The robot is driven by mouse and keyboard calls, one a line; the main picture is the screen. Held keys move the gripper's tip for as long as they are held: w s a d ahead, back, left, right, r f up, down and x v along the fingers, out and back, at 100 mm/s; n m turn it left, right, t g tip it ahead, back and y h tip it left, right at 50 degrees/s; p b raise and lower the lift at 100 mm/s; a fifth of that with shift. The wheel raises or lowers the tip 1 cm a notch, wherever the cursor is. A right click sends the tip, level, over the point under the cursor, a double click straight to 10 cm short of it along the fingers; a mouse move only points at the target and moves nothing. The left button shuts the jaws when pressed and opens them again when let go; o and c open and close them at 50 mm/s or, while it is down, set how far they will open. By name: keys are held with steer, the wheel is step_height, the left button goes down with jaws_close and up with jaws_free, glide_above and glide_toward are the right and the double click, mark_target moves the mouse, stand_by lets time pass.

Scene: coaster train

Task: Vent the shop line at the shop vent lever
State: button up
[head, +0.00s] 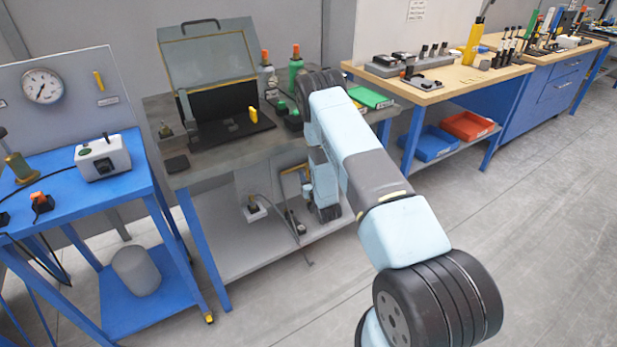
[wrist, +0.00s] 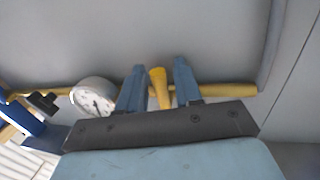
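In the wrist view, a short yellow lever (wrist: 159,88) stands up in front of a horizontal yellow pipe (wrist: 228,90). No label shows that names it as the shop vent lever. My gripper (wrist: 160,78) has its two blue fingers apart, one on each side of the lever. A narrow gap shows at the right finger; contact at the left cannot be told. A round white gauge (wrist: 95,97) sits on the pipe left of the fingers. In the head view, my arm reaches to the middle bench and down under its top; the fingertips cannot be made out.
The grey middle bench (head: 200,165) carries an open-lidded box (head: 210,60) and bottles. A wooden workbench (head: 430,90) stands right. The floor (head: 540,190) at right is clear.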

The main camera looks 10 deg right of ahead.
jaws_close()
steer(key=shift+s+a+m+g, duration=0.15)
steer(key=shift+a+m+g, duration=0.15)
steer(key=shift+m, duration=0.8)
steer(key=shift+s+a+m+g, duration=0.1)
steer(key=shift+a+m+g, duration=0.15)
steer(key=shift+m, duration=0.85)
jaws_free()
steer(key=shift+r, duration=0.1)
steer(key=shift+s, duration=0.1)
steer(key=s+d, duration=0.1)
steer(key=s, duration=1.2)
steer(key=shift+s+d+r, duration=0.2)
steer(key=shift+d+r, duration=0.2)
steer(key=shift+r, duration=0.05)
